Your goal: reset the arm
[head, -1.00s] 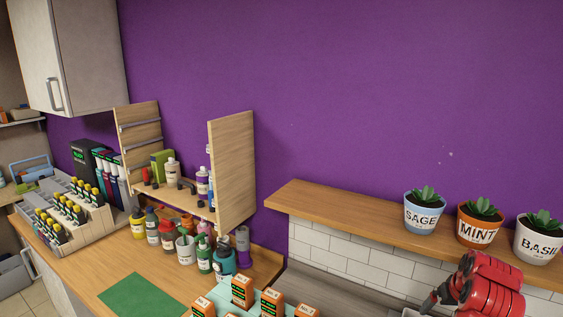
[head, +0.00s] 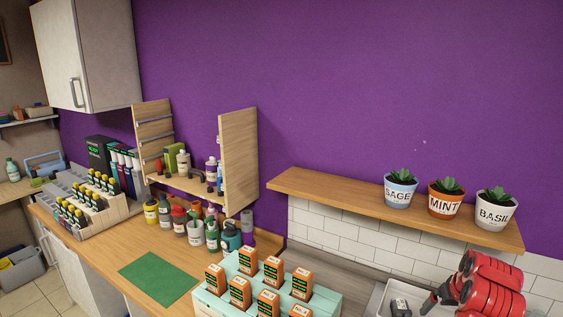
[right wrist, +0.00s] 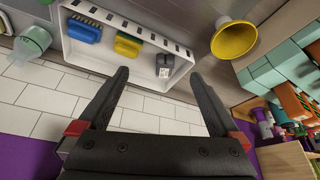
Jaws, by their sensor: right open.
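My right arm, red and black, comes in at the lower right of the head view. Its right gripper (head: 430,303) is beside a white tray (head: 376,300) at the bottom edge. In the right wrist view the right gripper (right wrist: 160,78) has its two black fingers spread wide with nothing between them. Beyond the fingertips is the white tray (right wrist: 85,58), with a blue brush (right wrist: 84,30), a yellow-green brush (right wrist: 127,45) and a small grey item (right wrist: 165,66). My left gripper is in neither view.
A wooden shelf (head: 330,197) holds plant pots labelled SAGE (head: 400,190), MINT (head: 445,200) and BASIL (head: 495,210). Orange boxes stand in a mint-coloured holder (head: 215,302). A green mat (head: 158,279) lies on the counter. A yellow funnel (right wrist: 234,40) is near the tray.

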